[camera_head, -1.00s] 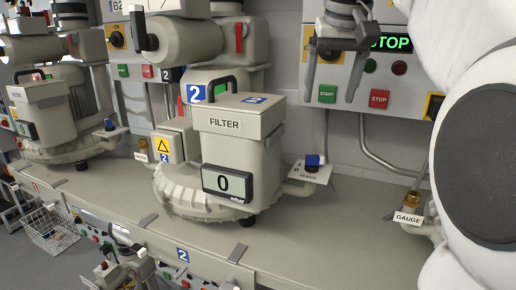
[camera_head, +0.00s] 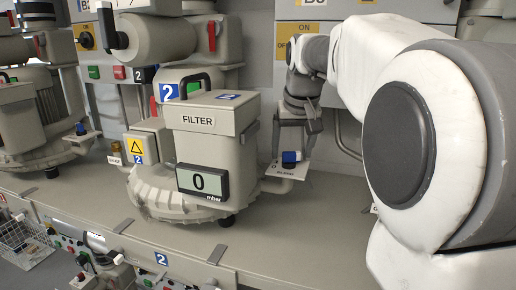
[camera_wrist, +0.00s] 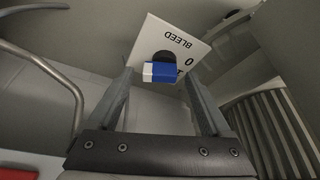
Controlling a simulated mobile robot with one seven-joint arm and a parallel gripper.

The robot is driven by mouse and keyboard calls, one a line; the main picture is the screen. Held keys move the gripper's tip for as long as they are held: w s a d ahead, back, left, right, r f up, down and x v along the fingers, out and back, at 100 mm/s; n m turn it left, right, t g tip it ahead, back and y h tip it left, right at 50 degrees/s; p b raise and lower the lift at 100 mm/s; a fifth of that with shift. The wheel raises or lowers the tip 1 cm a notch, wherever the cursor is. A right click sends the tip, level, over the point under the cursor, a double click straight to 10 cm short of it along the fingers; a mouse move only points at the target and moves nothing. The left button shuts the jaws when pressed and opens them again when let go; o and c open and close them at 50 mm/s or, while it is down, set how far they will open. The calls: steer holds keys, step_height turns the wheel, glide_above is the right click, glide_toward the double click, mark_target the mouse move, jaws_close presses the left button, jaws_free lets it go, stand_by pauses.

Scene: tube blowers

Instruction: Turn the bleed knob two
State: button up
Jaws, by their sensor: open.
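The bleed knob (camera_head: 290,157) of unit two is blue with a white stripe and sits on a white plate beside the filter housing marked 2. The wrist view shows the knob (camera_wrist: 158,72) with its plate (camera_wrist: 187,45) labelled BLEED and 0. My gripper (camera_wrist: 160,82) is open, with one finger on each side of the knob and gaps visible on both sides. In the head view my gripper (camera_head: 293,138) points down, just above the knob. I cannot tell how deep the fingertips reach around it.
The grey filter housing (camera_head: 211,150) with a display (camera_head: 202,182) reading 0 mbar stands just left of the knob. A pipe (camera_head: 347,143) runs along the wall at right. The bench (camera_head: 290,225) in front is clear. Another blower (camera_head: 38,125) stands at left.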

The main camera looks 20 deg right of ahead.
steer(key=shift+f, duration=0.1)
jaws_close()
stand_by(0.4)
steer(key=shift+d+n, duration=0.1)
steer(key=shift+n, duration=0.4)
steer(key=n+y+p, duration=0.1)
steer(key=n, duration=0.2)
steer(key=shift+w+d, duration=0.1)
steer(key=n+y+p, duration=0.1)
steer(key=n+y, duration=0.1)
steer(key=n, duration=0.2)
steer(key=shift+w, duration=0.15)
steer(key=n, duration=0.2)
steer(key=n+g+y+p, duration=0.1)
steer(key=n, duration=0.2)
steer(key=shift+w+d+g+y, duration=0.1)
steer(key=shift+w+g+y, duration=0.05)
steer(key=shift+g+y, duration=0.15)
steer(key=n+p, duration=0.1)
steer(key=n, duration=0.1)
steer(key=n+g+p, duration=0.1)
steer(key=n, duration=0.1)
steer(key=shift+w+g, duration=0.15)
steer(key=shift+g, duration=0.15)
steer(key=shift+n, duration=0.3)
